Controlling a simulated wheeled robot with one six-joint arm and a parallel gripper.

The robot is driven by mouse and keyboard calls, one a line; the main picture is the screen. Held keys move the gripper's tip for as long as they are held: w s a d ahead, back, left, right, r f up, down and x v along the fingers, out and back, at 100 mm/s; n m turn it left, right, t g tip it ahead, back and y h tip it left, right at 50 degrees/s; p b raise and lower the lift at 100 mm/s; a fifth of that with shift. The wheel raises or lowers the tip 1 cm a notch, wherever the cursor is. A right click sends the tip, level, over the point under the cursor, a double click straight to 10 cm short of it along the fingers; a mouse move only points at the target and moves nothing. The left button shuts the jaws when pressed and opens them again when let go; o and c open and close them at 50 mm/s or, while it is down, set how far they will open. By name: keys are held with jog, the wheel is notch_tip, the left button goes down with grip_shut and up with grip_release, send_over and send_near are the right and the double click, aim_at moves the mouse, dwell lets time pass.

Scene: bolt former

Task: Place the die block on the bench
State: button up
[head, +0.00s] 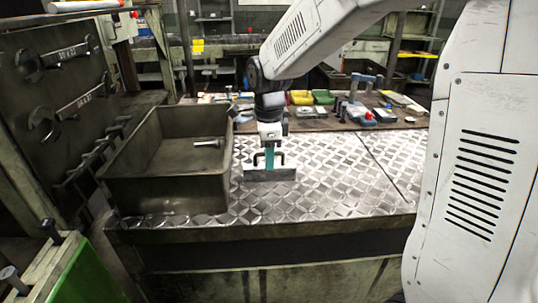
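My gripper (269,161) points down over the diamond-plate bench (330,180), to the right of the grey metal bin. A dark grey, flat block, which looks like the die block (270,175), is directly below the gripper's tip, with its long side facing me. A teal part shows at the gripper, just above the block. The fingers are small and partly merged with the teal part, so I cannot tell whether they close on anything. I cannot tell whether the block rests on the bench or hangs just above it.
An open metal bin (165,192) with a bolt (208,143) inside stands on the bench's left part. Wrenches (88,104) hang on a dark panel at left. Tools and coloured trays (312,97) crowd the back. The bench right of the block is clear.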

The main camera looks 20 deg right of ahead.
notch_tip(320, 180, up, 11)
jog(key=s+d+f+n, duration=0.1)
jog(key=s+f+n, duration=0.1)
jog(key=s+n, duration=0.8)
jog(key=s+d+f+n+t, duration=0.1)
jog(key=s+d+f+n, duration=0.1)
jog(key=s+n, duration=0.9)
jog(key=s, duration=0.6)
jog(key=shift+s+d+n, duration=0.15)
jog(key=shift+s+n, duration=0.15)
